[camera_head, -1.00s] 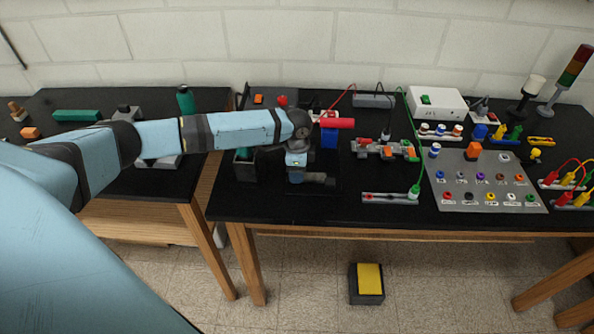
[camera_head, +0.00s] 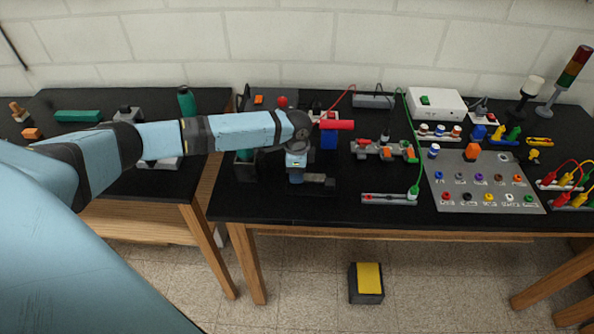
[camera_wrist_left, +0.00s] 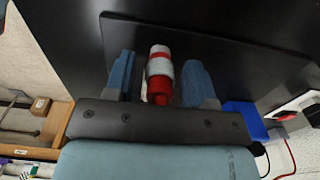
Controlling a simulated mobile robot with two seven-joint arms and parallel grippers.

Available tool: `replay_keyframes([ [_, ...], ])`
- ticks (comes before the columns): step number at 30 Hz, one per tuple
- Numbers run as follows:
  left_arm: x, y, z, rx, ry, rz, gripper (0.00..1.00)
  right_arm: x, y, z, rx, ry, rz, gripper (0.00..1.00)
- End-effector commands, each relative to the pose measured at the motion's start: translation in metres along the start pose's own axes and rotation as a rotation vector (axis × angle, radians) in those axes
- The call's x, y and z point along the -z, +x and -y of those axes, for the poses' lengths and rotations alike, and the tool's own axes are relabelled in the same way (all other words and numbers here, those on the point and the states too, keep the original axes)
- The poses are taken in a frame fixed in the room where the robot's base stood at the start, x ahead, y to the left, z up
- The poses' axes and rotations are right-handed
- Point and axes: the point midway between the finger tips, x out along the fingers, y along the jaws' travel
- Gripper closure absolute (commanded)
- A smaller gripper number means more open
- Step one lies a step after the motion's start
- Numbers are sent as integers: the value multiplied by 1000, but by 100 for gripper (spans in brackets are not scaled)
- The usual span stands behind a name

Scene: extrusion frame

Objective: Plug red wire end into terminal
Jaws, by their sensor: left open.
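My left gripper (camera_wrist_left: 158,72) is open in the left wrist view, with its two blue fingers apart. A red cylinder with a white band (camera_wrist_left: 160,75) stands between the fingers. I cannot tell whether a wire is fixed to it. In the head view my left wrist is over the left part of the middle table, and its fingers are not clearly seen. The red wire (camera_head: 341,97) curves down behind the red bar by my wrist; its end is hidden. A grey terminal strip (camera_head: 389,198) lies near the front edge, with a red spot at its left and a green plug at its right.
A blue block (camera_head: 328,142) sits under a red bar (camera_head: 338,125), right of my wrist. A green wire (camera_head: 407,130) runs to the strip. A grey panel of coloured sockets (camera_head: 485,185) lies right. The tabletop between my wrist and the strip is mostly clear.

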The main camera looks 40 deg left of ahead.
Motion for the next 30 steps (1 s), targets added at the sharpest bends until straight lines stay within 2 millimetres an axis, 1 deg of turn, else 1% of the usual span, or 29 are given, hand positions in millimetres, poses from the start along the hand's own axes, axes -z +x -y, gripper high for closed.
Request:
replay_keyframes([
  [10,0,0,0,0,0,0,50,-3,0,0,0,0,8,100],
  [21,0,0,-1,0,1,0,50,6,-5,0,-1,0,6,100],
  [28,0,0,0,0,1,0,50,7,-5,-1,-2,0,2,100],
  [29,0,0,0,0,1,0,57,7,-5,-1,-2,0,2,100],
  [30,0,0,0,0,0,0,66,7,-5,-1,-2,0,2,100],
])
